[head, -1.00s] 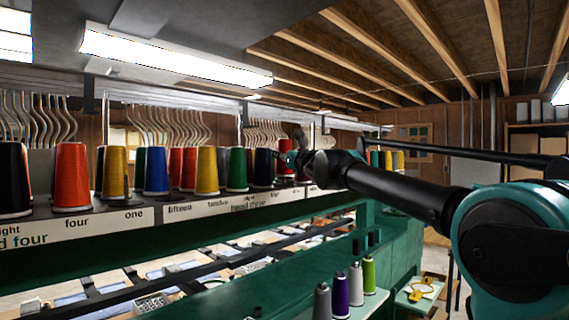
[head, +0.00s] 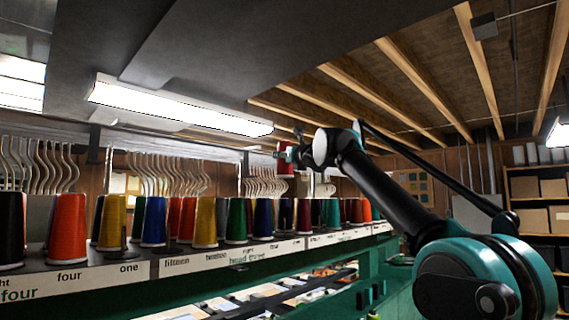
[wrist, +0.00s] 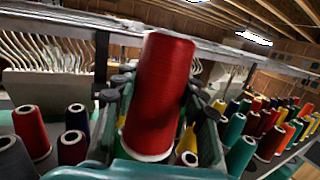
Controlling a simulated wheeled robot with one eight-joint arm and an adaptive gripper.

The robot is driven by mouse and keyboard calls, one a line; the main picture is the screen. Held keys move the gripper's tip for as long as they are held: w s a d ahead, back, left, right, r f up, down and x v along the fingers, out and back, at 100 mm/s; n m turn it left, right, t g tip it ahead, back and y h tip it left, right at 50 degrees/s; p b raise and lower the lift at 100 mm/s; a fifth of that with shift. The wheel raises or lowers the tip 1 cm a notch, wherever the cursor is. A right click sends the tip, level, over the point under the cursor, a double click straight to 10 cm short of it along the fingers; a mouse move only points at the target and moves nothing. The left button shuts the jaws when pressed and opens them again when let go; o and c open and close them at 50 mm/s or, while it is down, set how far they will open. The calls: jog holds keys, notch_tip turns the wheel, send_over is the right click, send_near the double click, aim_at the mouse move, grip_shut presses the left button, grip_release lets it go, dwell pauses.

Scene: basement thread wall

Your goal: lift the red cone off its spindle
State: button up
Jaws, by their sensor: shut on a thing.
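My gripper (head: 284,154) is shut on the red cone (head: 285,168) and holds it in the air. In the head view the cone hangs above the row of cones, with a clear gap below its base. In the wrist view the red cone (wrist: 160,92) stands between my fingers, slightly tilted, its pale lower rim showing near the palm. My fingers hide part of its sides. The spindle it came from cannot be picked out among the cones.
A long green rack (head: 170,270) with a white number strip carries several colored cones, including a blue cone (head: 153,222) and an orange-red cone (head: 66,230). Curved metal hooks (head: 165,165) hang behind. A ceiling lamp (head: 180,108) and wooden beams are overhead.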

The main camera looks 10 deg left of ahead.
aim_at(287, 144)
jog(key=shift+r, duration=0.1)
jog(key=shift+r, duration=1.9)
